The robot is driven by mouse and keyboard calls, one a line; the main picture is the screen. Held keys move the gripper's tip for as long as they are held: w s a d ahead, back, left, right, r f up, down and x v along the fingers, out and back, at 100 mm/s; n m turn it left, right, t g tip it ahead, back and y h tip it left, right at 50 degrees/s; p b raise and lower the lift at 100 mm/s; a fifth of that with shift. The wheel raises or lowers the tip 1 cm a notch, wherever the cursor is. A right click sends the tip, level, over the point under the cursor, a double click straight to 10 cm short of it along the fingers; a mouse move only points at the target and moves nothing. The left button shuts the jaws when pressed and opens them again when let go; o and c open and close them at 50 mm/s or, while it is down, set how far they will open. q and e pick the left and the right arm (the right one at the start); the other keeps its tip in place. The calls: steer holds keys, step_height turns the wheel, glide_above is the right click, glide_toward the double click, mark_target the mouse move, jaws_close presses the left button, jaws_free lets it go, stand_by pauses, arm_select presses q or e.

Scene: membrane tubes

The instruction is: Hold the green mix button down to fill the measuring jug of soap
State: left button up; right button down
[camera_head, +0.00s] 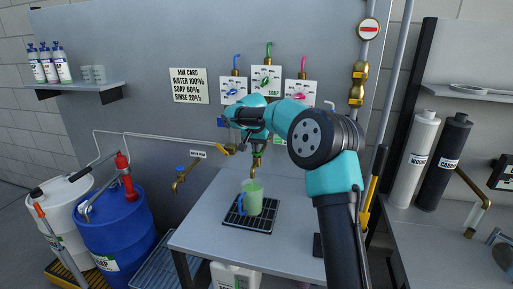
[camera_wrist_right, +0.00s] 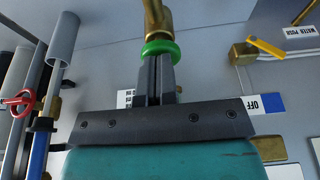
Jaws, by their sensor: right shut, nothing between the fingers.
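The measuring jug (camera_head: 251,196), with a blue handle, stands upright on a black drip tray (camera_head: 262,225) and holds green liquid. Above it hangs a brass spout (camera_head: 256,161) below the soap card (camera_head: 266,79). My right arm covers much of the area above the spout in the head view. In the right wrist view my right gripper (camera_wrist_right: 158,66) is shut and empty, its fingertips up against a green ring-like part (camera_wrist_right: 160,49) by the brass pipe (camera_wrist_right: 158,18). I cannot tell whether that part is the button or whether it is pressed. My left gripper is not in view.
A mix card (camera_head: 188,86) hangs on the wall. A blue drum (camera_head: 118,232) and a white drum (camera_head: 72,215) stand at left. A brass tap (camera_head: 181,180) is left of the jug. Black and white canisters (camera_head: 447,160) stand at right. The table left of the tray is clear.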

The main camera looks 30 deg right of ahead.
steer(key=shift+r, duration=0.45)
steer(key=v, duration=1.3)
steer(key=shift+w+d, duration=0.3)
steer(key=shift+r, duration=0.1)
